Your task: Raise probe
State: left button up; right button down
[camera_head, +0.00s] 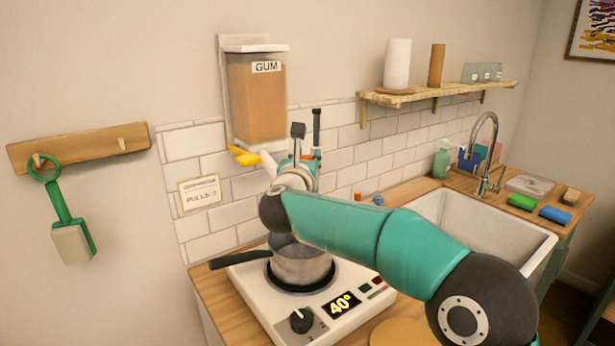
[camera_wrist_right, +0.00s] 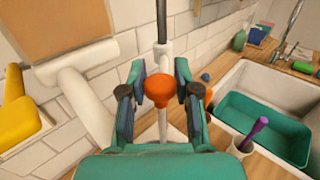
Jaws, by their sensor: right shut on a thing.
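My right gripper (camera_head: 304,166) is high above the back of the hot plate, beside the wall; it also shows in the right wrist view (camera_wrist_right: 159,95). Its fingers are shut around an orange knob (camera_wrist_right: 159,88), which looks like part of the probe. A thin upright rod (camera_wrist_right: 162,30), dark at the top, stands behind the knob. The probe's lower end is hidden, so I cannot tell whether it is in the pot. The metal pot (camera_head: 300,265) sits on the white hot plate (camera_head: 262,310), whose display (camera_head: 343,304) reads 40°. My left gripper is out of view.
A GUM dispenser (camera_head: 257,105) with a yellow lever (camera_head: 243,156) hangs close to the left of my gripper. A shelf (camera_head: 435,94) and sink (camera_head: 520,240) are to the right.

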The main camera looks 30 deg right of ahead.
notch_tip(320, 180, up, 8)
jog(key=p, duration=0.3)
jog(key=shift+f, duration=0.15)
jog(key=shift+r, duration=0.55)
jog(key=shift+r, duration=0.1)
jog(key=c, duration=0.8)
grip_release()
jog(key=shift+a, duration=0.1)
jog(key=shift+c, duration=0.2)
jog(key=shift+f, duration=0.2)
jog(key=v, duration=1.2)
